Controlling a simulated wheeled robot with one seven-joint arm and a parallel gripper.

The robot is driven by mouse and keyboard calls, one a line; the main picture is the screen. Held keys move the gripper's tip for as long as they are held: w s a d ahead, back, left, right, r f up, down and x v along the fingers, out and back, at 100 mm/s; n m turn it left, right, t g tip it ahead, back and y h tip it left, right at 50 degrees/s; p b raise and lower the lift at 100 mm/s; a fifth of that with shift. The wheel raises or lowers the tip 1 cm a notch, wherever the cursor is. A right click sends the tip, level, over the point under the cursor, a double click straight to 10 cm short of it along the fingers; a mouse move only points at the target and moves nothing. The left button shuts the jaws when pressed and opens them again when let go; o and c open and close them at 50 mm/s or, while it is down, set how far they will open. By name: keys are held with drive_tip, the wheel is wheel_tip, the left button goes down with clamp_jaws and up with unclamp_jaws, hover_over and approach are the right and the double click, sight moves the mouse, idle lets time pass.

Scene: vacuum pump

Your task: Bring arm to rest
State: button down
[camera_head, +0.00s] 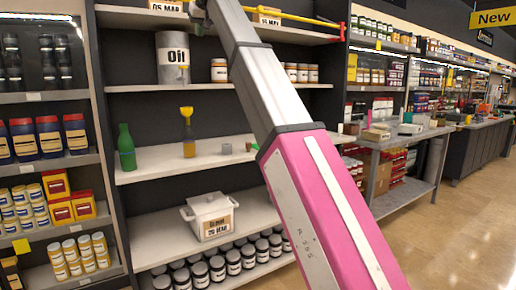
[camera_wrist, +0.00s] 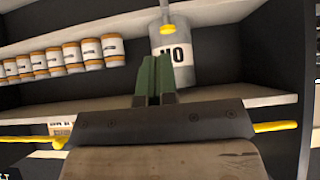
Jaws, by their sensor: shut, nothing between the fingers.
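My gripper (camera_wrist: 154,78) shows in the wrist view as two dark green fingers side by side, shut with nothing between them. The fingers stand in front of a grey oil can (camera_wrist: 190,65), which appears upside down in that view. I cannot tell whether they touch it. In the head view my pink and grey arm reaches up past the shelves to the top edge. The gripper itself is not clearly visible there. The oil can (camera_head: 173,62) stands on the upper middle shelf in the head view.
Jars (camera_head: 219,71) stand beside the can. A long yellow tool (camera_head: 292,16) lies near the top shelf. A white pot (camera_head: 210,217) sits lower. A workbench (camera_head: 391,139) stands right; the floor (camera_head: 455,235) is clear.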

drive_tip(key=w+d+f+m+g+h, duration=0.1)
drive_tip(key=w+d+f, duration=0.25)
drive_tip(key=f, duration=0.95)
drive_tip(key=w+d+f+h, duration=0.15)
drive_tip(key=d+f, duration=0.35)
drive_tip(key=f, duration=0.8)
drive_tip(key=w+d+f+m+g, duration=0.1)
drive_tip(key=w+d+f, duration=0.3)
drive_tip(key=f, duration=0.9)
drive_tip(key=s+d+f+m+g, duration=0.15)
drive_tip(key=d+f, duration=0.25)
drive_tip(key=f, duration=0.4)
drive_tip(key=s+d+f+h, duration=0.1)
drive_tip(key=s+d+f, duration=0.15)
drive_tip(key=f, duration=0.55)
drive_tip(key=s+d+f+g, duration=0.1)
drive_tip(key=d+f, duration=0.3)
drive_tip(key=f, duration=0.4)
drive_tip(key=s+d+f+m+g, duration=0.1)
drive_tip(key=s+d+f, duration=0.4)
drive_tip(key=s+f, duration=0.2)
drive_tip(key=s+d+f+g, duration=0.1)
drive_tip(key=s+d+f, duration=0.5)
drive_tip(key=f, duration=0.6)
drive_tip(key=s+d+f+m+g+h, duration=0.1)
drive_tip(key=s+d+f, duration=0.5)
drive_tip(key=s+f, duration=0.4)
drive_tip(key=shift+s+f+m, duration=0.2)
drive_tip(key=shift+s+m, duration=0.05)
drive_tip(key=shift+m, duration=0.1)
